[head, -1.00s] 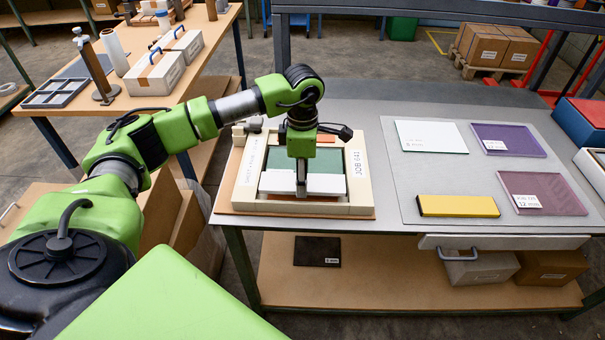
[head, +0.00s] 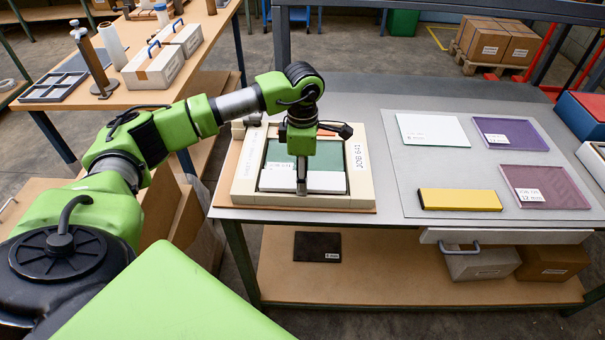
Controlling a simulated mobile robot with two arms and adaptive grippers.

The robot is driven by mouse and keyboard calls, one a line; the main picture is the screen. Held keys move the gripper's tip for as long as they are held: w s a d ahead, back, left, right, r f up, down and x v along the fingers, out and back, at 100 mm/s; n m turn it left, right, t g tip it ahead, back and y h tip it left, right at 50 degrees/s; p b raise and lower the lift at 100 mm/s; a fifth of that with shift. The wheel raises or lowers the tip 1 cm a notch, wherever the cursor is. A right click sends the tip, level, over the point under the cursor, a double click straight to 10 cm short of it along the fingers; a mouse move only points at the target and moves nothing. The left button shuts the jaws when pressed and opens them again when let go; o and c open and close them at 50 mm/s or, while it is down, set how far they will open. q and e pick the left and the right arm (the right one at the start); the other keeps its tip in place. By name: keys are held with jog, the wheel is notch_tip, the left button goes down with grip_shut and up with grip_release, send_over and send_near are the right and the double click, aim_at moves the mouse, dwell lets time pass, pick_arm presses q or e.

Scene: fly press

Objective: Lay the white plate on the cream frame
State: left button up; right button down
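The cream frame (head: 243,179) lies on a thin brown board at the left end of the grey table, with a green panel (head: 278,152) inside. A white plate (head: 325,182) shows as a flat strip along the front of the frame's opening, within its walls. My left gripper (head: 301,188) points down at the middle of this strip. Its fingers, seen edge-on, appear shut on the plate and hide a narrow part of it. Whether the plate fully touches what is under it is hard to tell. My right gripper is not in view.
To the right, a grey mat (head: 440,165) carries another whitish sheet (head: 432,130), a yellow block (head: 459,199), a purple plate (head: 511,135) and a mauve plate (head: 545,187). A blue and red box (head: 583,117) stands at the right edge. A dark plate (head: 317,246) lies on the lower shelf.

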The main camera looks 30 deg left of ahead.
pick_arm(q)
jog(key=shift+f, duration=0.25)
jog(key=o, duration=1.3)
notch_tip(320, 180, up, 12)
